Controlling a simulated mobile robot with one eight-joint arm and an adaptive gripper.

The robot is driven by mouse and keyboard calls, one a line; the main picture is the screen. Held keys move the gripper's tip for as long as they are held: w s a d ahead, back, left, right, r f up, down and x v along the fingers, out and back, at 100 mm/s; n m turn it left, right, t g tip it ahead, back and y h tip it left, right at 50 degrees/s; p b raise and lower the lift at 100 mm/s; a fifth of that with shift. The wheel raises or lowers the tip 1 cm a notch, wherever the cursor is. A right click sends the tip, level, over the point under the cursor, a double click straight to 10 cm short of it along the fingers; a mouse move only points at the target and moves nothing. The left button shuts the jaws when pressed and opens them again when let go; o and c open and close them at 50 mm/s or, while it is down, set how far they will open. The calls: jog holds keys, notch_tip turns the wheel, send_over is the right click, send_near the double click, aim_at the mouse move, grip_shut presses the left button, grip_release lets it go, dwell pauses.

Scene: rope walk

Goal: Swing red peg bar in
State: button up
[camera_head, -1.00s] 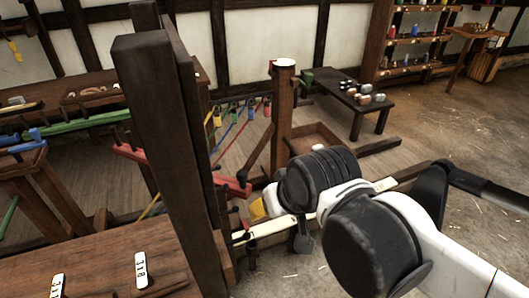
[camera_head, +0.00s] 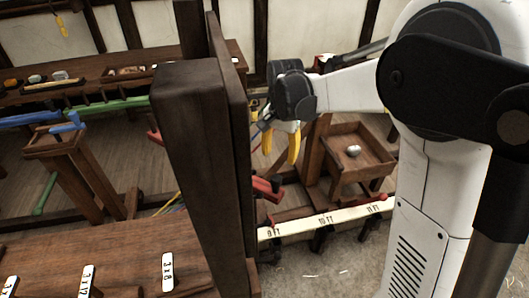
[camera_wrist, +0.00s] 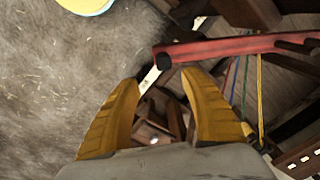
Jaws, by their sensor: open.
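The red peg bar (camera_head: 266,188) shows in the head view as a short red end just right of the thick dark post (camera_head: 200,160). The post hides its middle, and a red piece (camera_head: 154,137) shows left of the post. In the wrist view the red bar (camera_wrist: 240,46) runs across the upper right, with pegs at right and a dark end just beyond the fingertips. My gripper (camera_head: 281,150) points down with yellow fingers apart, above the bar's end in the head view. In the wrist view my gripper (camera_wrist: 160,80) is open and empty, not closed around the bar.
A white marked rail (camera_head: 325,219) runs low to the right of the post. A wooden tray (camera_head: 358,160) with a pale round object stands behind it. A bench with number tags (camera_head: 120,265) fills the front left. Coloured strands (camera_wrist: 247,90) hang near the bar.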

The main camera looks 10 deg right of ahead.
aim_at(276, 178)
jog(key=w+f, duration=0.1)
jog(key=f+m, duration=0.1)
jog(key=shift+w+f+g, duration=0.3)
jog(key=shift+w, duration=0.1)
notch_tip(276, 178, down, 10)
jog(key=b, duration=0.3)
jog(key=shift+f, duration=0.25)
jog(key=shift+s, duration=0.1)
grip_shut()
